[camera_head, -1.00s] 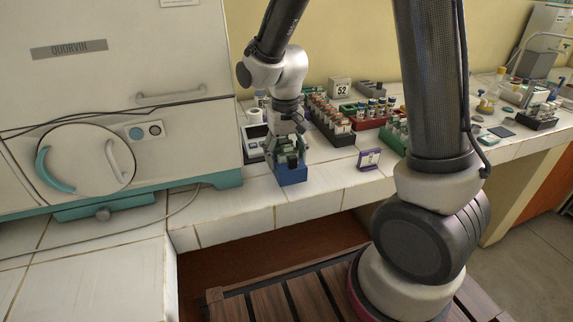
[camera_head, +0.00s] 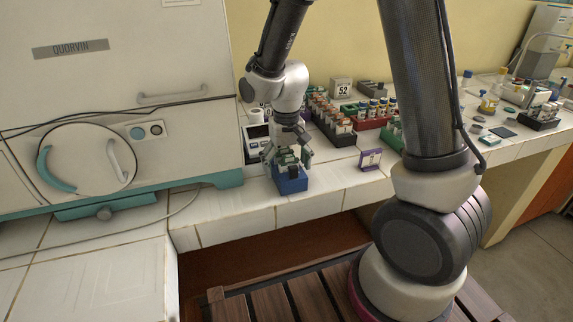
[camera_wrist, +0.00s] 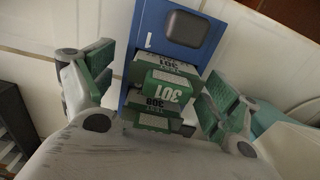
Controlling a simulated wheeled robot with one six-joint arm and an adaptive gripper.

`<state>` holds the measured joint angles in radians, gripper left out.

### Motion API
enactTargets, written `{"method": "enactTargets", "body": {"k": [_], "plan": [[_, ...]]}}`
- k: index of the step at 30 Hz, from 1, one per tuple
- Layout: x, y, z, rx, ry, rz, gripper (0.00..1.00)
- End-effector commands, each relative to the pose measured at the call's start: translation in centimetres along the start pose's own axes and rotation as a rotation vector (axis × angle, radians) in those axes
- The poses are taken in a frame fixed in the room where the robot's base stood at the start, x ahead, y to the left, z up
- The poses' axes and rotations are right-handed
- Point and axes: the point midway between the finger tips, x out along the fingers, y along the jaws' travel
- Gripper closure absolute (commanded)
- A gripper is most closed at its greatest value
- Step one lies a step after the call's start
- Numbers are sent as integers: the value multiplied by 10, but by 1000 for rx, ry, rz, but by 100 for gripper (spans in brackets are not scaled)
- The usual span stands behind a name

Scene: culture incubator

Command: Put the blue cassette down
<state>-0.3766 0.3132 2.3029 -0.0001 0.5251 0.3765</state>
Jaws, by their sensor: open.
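The blue cassette (camera_head: 291,184) stands on the white tiled counter near its front edge, in front of the instrument with a small display. In the wrist view the cassette (camera_wrist: 143,40) has a dark grey rounded block at one end and holds green and white pieces (camera_wrist: 168,88) labelled 301 and 308. My gripper (camera_head: 288,157) is above the cassette, pointing down. In the wrist view my gripper (camera_wrist: 172,100) is open, with its green-padded fingers spread on both sides of the cassette and gaps between.
A white incubator (camera_head: 110,90) with a round door stands at the left. A small device with a display (camera_head: 257,138) is behind the cassette. Racks of vials (camera_head: 330,122) and a small purple-framed card (camera_head: 370,160) stand to the right. A cable lies on the counter at left.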

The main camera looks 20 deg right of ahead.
Motion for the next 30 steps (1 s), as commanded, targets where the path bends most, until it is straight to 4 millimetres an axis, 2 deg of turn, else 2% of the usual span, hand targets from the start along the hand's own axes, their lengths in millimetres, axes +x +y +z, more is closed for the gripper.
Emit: {"method": "enactTargets", "body": {"k": [5, 8, 15, 19, 22, 27, 30], "plan": [[-11, 0, -1, 0, 3, -1, 12], [-29, 0, -1, 0, 6, -2, 12], [-84, 0, -1, 0, 6, -2, 12], [-106, 0, -1, 0, 4, -1, 12], [-117, 0, 0, 0, 2, 0, 12], [-123, 0, 0, 0, 1, 0, 12], [-131, 7, 4, 2, 14, -5, 12]]}}
